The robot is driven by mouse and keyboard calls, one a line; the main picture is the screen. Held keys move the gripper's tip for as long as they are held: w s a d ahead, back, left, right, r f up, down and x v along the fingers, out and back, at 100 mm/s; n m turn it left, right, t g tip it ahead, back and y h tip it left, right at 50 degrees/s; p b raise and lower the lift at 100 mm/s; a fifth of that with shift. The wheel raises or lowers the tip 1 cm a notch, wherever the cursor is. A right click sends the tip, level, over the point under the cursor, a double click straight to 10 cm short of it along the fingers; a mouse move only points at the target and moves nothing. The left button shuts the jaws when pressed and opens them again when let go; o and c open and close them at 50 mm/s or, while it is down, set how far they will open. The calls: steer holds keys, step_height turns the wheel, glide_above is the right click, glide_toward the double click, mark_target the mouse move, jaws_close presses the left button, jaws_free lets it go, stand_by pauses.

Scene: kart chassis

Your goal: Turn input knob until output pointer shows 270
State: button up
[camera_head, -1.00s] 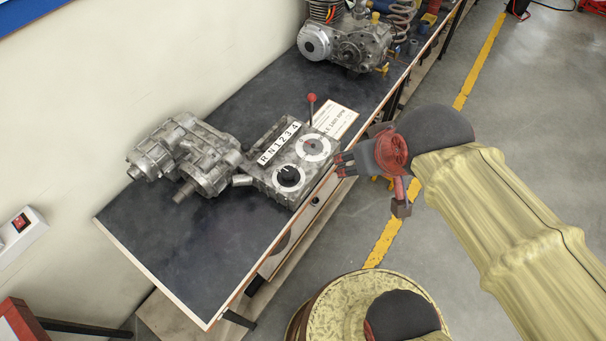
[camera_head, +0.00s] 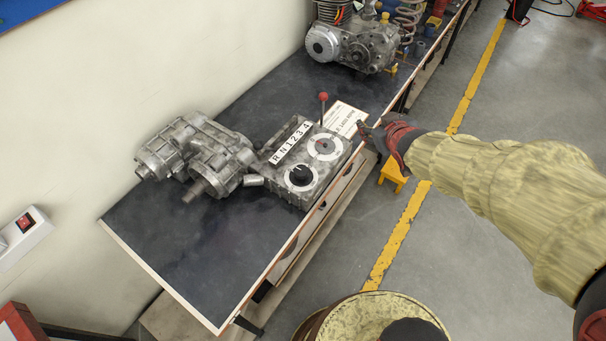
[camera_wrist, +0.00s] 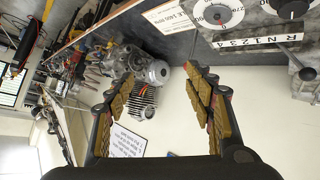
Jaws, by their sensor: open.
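The grey metal gearbox unit (camera_head: 268,192) sits on the dark bench. In the wrist view my gripper (camera_wrist: 160,78) is open and empty; the white dial (camera_wrist: 217,12) and black knob (camera_wrist: 291,8) are at the top edge, partly cut off.
A red-ball lever (camera_head: 323,97) stands up behind the white dial. A strip marked R N 1 2 3 4 (camera_head: 291,144) and a paper card (camera_head: 345,118) lie close by. An engine (camera_head: 352,48) stands farther along the bench. The bench front (camera_head: 190,257) is clear.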

steer(key=w+a+f+n+y+b, duration=0.1)
steer(key=w+a+f+n+y, duration=0.2)
steer(key=f, duration=0.5)
steer(key=n+t+y+b, duration=0.15)
steer(key=y+b, duration=0.25)
steer(key=y, duration=0.5)
glide_toward(306, 176)
steer(key=f+x, duration=0.1)
steer(key=x, duration=0.4)
steer(key=shift+t, duration=0.35)
steer(key=shift+r+b+x, duration=0.15)
steer(key=shift+b+x, duration=0.2)
steer(key=shift+x, duration=1.5)
steer(key=shift+r+b+x, duration=0.1)
steer(key=shift+b+x, duration=0.2)
steer(key=shift+x, duration=1.5)
steer(key=shift+c, duration=0.2)
steer(key=c, duration=1.1)
steer(key=shift+c, duration=0.2)
